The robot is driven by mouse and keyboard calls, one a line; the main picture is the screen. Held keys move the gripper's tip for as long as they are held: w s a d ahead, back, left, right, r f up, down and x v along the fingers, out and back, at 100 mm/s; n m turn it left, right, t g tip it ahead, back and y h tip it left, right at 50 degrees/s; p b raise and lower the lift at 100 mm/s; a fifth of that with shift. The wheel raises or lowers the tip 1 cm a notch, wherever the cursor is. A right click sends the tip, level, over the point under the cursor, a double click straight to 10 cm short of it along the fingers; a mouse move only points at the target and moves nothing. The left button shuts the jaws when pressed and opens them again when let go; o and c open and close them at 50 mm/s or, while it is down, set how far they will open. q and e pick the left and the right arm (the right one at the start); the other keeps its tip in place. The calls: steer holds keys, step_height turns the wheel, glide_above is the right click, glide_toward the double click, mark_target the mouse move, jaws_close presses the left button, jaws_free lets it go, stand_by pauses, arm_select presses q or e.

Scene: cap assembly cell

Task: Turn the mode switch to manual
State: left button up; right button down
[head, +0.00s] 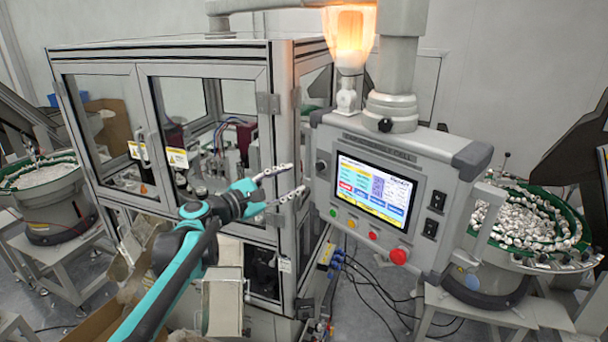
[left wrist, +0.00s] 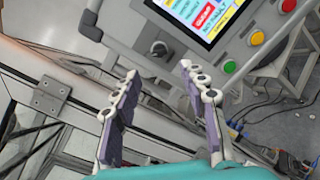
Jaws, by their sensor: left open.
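The control panel (head: 335,215) hangs at centre right with a lit screen (head: 376,189). A black rotary knob (head: 320,166), which looks like the mode switch, sits left of the screen; its label and setting cannot be read. The knob also shows in the left wrist view (left wrist: 158,48), just beyond the fingertips and between their lines. My left gripper (head: 297,179) is open and empty, its fingers pointing at the panel's left edge, apart from the knob. It also shows in the left wrist view (left wrist: 158,72). My right gripper is not in view.
A red button (head: 398,256) and smaller coloured buttons line the panel's lower edge; two black switches (head: 437,200) sit at its right. A glazed machine cabinet (head: 210,60) stands behind my left arm. Part feeders (head: 535,215) stand at both sides. Cables hang below the panel.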

arm_select(q)
steer(key=shift+v, duration=1.7)
steer(key=s+d+f+m+g+y+b, duration=0.1)
steer(key=s+f+m+y+b, duration=0.15)
steer(key=s+f+b, duration=0.4)
steer(key=s+f+m+g+y+b, duration=0.1)
steer(key=s+f+m+g+b, duration=0.2)
steer(key=f, duration=0.7)
steer(key=s+d+f+m+y+b, duration=0.1)
steer(key=s+f+m+y+b, duration=0.2)
steer(key=s+f, duration=0.4)
steer(key=s+a+f+m+y+b, duration=0.2)
steer(key=s+a+f+m+b, duration=0.1)
steer(key=f, duration=0.6)
steer(key=s+a+f+m+g+y+b, duration=0.1)
steer(key=s+a+f+m+y+b, duration=0.1)
steer(key=s+f+b, duration=0.4)
steer(key=s+a+f+m+y+b, duration=0.2)
steer(key=s+a+f+m+b, duration=0.2)
steer(key=f, duration=0.9)
steer(key=shift+s+a+m+g+b, duration=0.35)
steer(key=shift+s+a, duration=0.5)
steer(key=shift+s, duration=0.15)
steer(key=shift+f, duration=0.15)
